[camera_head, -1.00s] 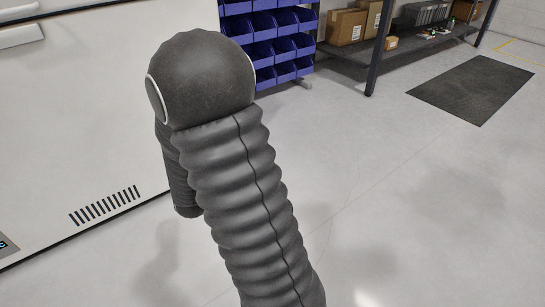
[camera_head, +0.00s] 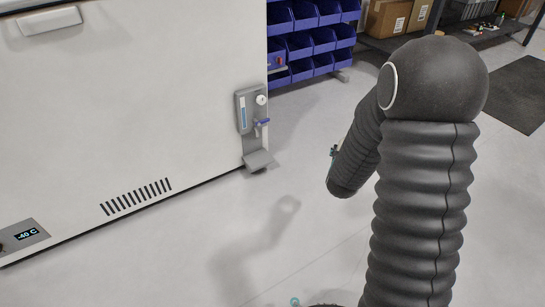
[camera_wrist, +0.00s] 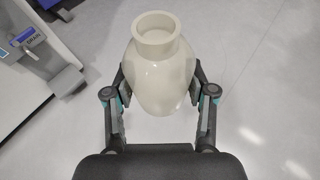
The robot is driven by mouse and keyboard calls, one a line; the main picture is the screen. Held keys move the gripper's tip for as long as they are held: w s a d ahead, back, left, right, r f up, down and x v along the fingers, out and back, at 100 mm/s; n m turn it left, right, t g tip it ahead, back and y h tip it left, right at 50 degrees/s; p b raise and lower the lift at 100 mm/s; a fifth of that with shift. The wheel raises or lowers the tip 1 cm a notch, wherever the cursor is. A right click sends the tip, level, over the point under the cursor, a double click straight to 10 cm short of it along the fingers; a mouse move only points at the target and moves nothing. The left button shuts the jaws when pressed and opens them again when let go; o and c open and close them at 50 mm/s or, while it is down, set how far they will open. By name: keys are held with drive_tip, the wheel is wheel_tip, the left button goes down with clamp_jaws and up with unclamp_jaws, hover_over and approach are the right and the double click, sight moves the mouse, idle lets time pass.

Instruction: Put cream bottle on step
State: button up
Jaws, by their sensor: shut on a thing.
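The cream bottle (camera_wrist: 158,65) is a glossy, round-bodied bottle with a short wide neck, in the middle of the wrist view. My gripper (camera_wrist: 160,88) is shut on it, with one finger on each side of its body. The bottle's neck points toward the top of the wrist view. A grey step-like ledge (camera_head: 258,160) sticks out at the foot of a grey fixture on the white cabinet. The ledge also shows at the left of the wrist view (camera_wrist: 66,81), apart from the bottle. In the head view my arm hides the bottle.
The grey fixture (camera_head: 243,112) has a dial and a blue lever above the ledge. The white cabinet (camera_head: 130,90) fills the left side. Blue bins (camera_head: 310,45) and a shelf with cardboard boxes (camera_head: 390,17) stand behind. The floor between the cabinet and my arm is clear.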

drive_tip(key=w+a+f+n+y, duration=0.1)
drive_tip(key=w+a+f, duration=0.35)
drive_tip(key=a, duration=0.25)
drive_tip(key=w+a+f+n+y, duration=0.1)
drive_tip(key=w+a+f, duration=0.3)
drive_tip(key=a+f, duration=0.3)
drive_tip(key=n+y+p, duration=0.1)
drive_tip(key=y+p, duration=0.1)
approach(258, 158)
drive_tip(key=w, duration=0.2)
drive_tip(key=w+r+b, duration=0.1)
drive_tip(key=w, duration=0.3)
drive_tip(key=shift+w+r+b, duration=0.25)
drive_tip(key=shift+r+b, duration=0.05)
drive_tip(key=shift+b, duration=0.05)
drive_tip(key=shift+b+x, duration=0.35)
drive_tip(key=shift+x, duration=1.1)
drive_tip(key=shift+f, duration=0.15)
drive_tip(key=shift+f, duration=0.1)
drive_tip(key=o, duration=1.1)
drive_tip(key=shift+o, duration=0.2)
